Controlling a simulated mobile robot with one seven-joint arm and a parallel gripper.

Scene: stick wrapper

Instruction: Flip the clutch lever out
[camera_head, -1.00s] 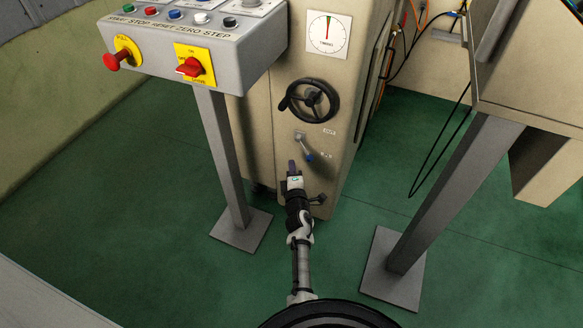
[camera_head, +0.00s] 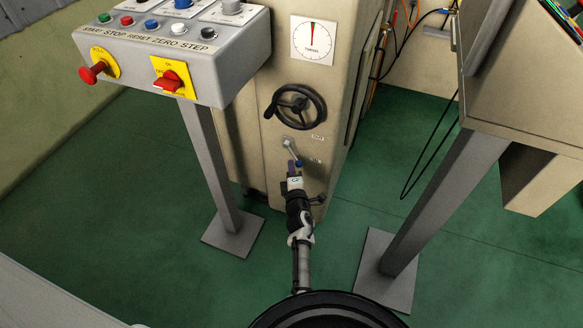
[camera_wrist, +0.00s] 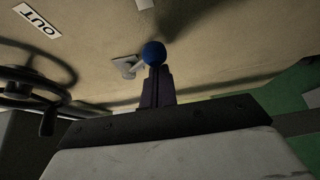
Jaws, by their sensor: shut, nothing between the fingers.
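The clutch lever (camera_head: 289,147) is a short metal arm on the beige machine's front, slanting down to the right to a blue knob (camera_head: 298,163). The knob also shows in the wrist view (camera_wrist: 154,53), right at the fingertips, with the lever's grey mount (camera_wrist: 126,66) behind it. My gripper (camera_head: 292,168) is shut and empty, its dark fingers (camera_wrist: 157,84) pointing at the knob. The fingers overlap the knob's lower edge in the wrist view; I cannot tell whether they touch it. An "OUT" label (camera_wrist: 37,20) is on the machine face.
A black handwheel (camera_head: 296,106) is above the lever, with a dial (camera_head: 313,40) higher up. A grey control box (camera_head: 185,65) on a post stands left, and another post (camera_head: 425,210) stands right. A small dark fitting (camera_head: 317,200) is low beside my wrist.

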